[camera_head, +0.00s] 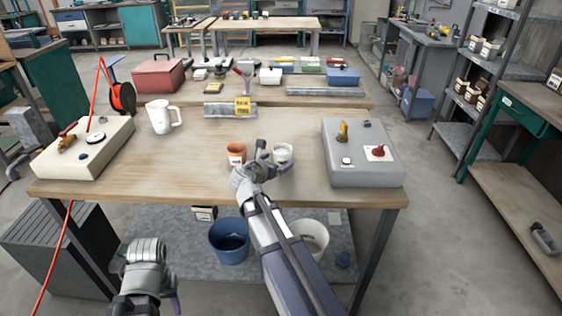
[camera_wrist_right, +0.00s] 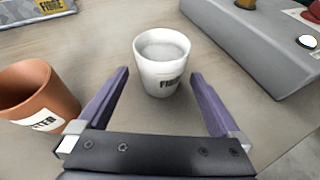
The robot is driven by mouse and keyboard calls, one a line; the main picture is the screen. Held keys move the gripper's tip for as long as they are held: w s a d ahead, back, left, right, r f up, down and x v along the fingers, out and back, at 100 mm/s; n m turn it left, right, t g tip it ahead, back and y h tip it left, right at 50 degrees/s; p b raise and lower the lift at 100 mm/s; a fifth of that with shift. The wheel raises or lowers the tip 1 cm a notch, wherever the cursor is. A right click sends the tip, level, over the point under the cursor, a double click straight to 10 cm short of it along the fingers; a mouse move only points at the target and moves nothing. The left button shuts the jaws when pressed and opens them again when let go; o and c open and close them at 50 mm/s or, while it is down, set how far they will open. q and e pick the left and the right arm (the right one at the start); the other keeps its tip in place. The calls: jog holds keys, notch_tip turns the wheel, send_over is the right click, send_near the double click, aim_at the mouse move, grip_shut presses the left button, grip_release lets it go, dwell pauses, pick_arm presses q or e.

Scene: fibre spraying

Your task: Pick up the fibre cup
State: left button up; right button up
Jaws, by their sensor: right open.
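The fibre cup (camera_head: 282,155) is a small white cup with grey-white contents, upright on the workbench. In the right wrist view the fibre cup (camera_wrist_right: 162,68) has a dark-lettered label and sits just past and between the tips of my right gripper (camera_wrist_right: 158,88). The fingers are apart and the cup is not gripped. In the head view my right gripper (camera_head: 270,156) is beside the cup. An orange-brown cup (camera_head: 236,153) stands just left of it; its label is partly cut off in the wrist view. My left arm's end (camera_head: 146,262) is low at the left, its fingers unclear.
A grey box (camera_head: 362,160) with knobs stands right of the cups. A white control box (camera_head: 82,150) and a white jug (camera_head: 162,117) stand at left. A blue bucket (camera_head: 229,245) is below the bench (camera_head: 205,183).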

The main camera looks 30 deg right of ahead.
aim_at(282, 159)
jog(key=shift+f+b+x, duration=0.2)
jog(key=shift+b+x, duration=0.45)
jog(key=shift+x, duration=0.65)
jog(key=shift+f+b+x, duration=0.15)
jog(key=shift+b+x, duration=0.45)
jog(key=shift+x, duration=0.75)
jog(key=shift+s+a+r, duration=0.1)
jog(key=shift+s+a, duration=0.05)
jog(key=shift+c, duration=0.4)
jog(key=c, duration=1.4)
